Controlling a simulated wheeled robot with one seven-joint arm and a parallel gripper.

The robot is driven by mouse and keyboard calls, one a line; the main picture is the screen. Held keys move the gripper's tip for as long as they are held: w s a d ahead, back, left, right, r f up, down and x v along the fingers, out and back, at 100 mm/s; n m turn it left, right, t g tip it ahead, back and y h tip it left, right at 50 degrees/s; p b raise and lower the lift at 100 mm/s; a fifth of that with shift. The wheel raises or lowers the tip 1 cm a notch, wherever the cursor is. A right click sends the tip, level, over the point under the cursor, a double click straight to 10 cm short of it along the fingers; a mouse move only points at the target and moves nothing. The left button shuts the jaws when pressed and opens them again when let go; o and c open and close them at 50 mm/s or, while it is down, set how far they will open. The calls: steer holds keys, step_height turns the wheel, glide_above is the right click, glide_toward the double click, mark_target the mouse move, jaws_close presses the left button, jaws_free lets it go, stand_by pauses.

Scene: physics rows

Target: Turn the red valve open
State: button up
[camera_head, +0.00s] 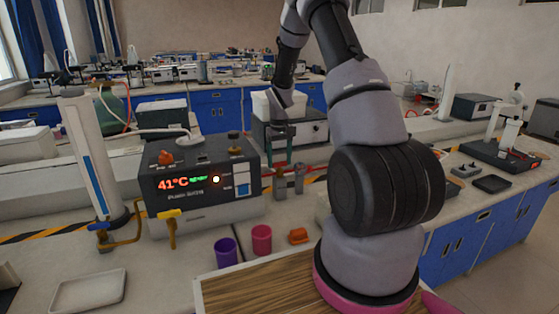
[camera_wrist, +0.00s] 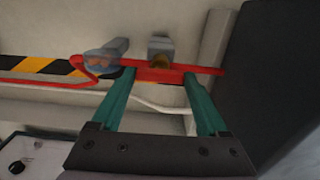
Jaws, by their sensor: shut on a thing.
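The red valve (camera_wrist: 158,74) shows in the wrist view as a long red lever between my gripper's teal fingers, with a bent end at the left. Grey and brass fittings sit behind it. In the head view my gripper (camera_head: 279,166) points down at the grey valve body (camera_head: 290,184) on the bench, right of the display box. A little red shows beside the fingers there; the fingers hide much of the lever.
A box with a 41°C display (camera_head: 205,180) stands close left of the valve. Yellow-handled taps (camera_head: 168,214) are farther left. A purple cup (camera_head: 225,252), a pink cup (camera_head: 262,239) and an orange piece (camera_head: 298,236) stand in front. A dark panel (camera_wrist: 282,80) is close right in the wrist view.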

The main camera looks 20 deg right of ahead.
steer(key=o, duration=1.2)
steer(key=shift+o, duration=0.2)
steer(key=shift+r, duration=0.1)
step_height(320, 180, up, 11)
steer(key=s+a+r+m+t, duration=0.1)
steer(key=s+a+r+t, duration=0.15)
steer(key=s+r, duration=0.5)
steer(key=s+a+r+m+t, duration=0.1)
steer(key=s+a+r, duration=0.3)
steer(key=r, duration=0.7)
steer(key=s+a+r+m+t+y, duration=0.1)
steer(key=s+r+t, duration=0.1)
steer(key=s, duration=0.7)
steer(key=s+a+r+m+t+y, duration=0.1)
steer(key=s+a+r, duration=0.1)
steer(key=s, duration=0.8)
steer(key=shift+s+a+r+t, duration=0.2)
steer(key=shift+r+t, duration=0.15)
steer(key=shift+r, duration=0.55)
